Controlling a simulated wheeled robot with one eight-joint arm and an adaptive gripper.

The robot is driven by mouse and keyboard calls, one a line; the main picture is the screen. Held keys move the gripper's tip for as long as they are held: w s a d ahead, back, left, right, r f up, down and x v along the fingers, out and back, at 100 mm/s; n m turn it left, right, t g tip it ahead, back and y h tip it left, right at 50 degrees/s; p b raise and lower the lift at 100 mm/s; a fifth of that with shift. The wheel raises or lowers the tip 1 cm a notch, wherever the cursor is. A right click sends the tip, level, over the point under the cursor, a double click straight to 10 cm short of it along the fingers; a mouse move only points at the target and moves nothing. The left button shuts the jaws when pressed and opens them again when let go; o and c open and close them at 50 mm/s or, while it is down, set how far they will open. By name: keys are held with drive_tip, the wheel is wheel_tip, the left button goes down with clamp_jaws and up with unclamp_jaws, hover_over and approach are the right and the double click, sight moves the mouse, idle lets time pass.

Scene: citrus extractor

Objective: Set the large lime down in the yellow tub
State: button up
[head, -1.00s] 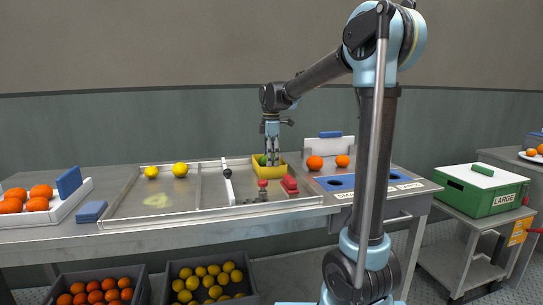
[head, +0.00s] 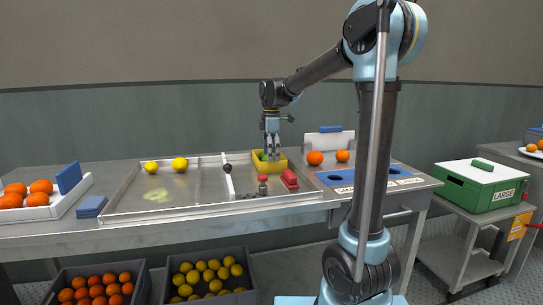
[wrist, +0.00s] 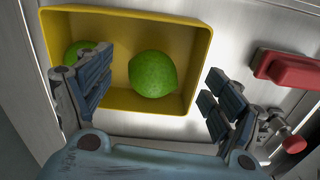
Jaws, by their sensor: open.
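The yellow tub (head: 282,168) stands at the right end of the metal tray on the bench. In the wrist view the yellow tub (wrist: 197,50) holds two green limes. The large lime (wrist: 152,74) lies on its floor toward the middle. A second lime (wrist: 80,52) lies at the tub's left side, partly hidden by a finger. My gripper (wrist: 150,100) is open, its two fingers spread on either side of the large lime and apart from it. In the head view my gripper (head: 273,158) points down over the tub, and its fingertips hide most of the limes.
A red block (head: 290,179) and a red-knobbed fitting (head: 263,183) are close in front of the tub. Two oranges (head: 315,158) sit to its right, before a white upright board. Two yellow lemons (head: 180,164) lie on the tray's left part.

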wheel_tip(320, 180, up, 12)
idle(0.7)
idle(0.4)
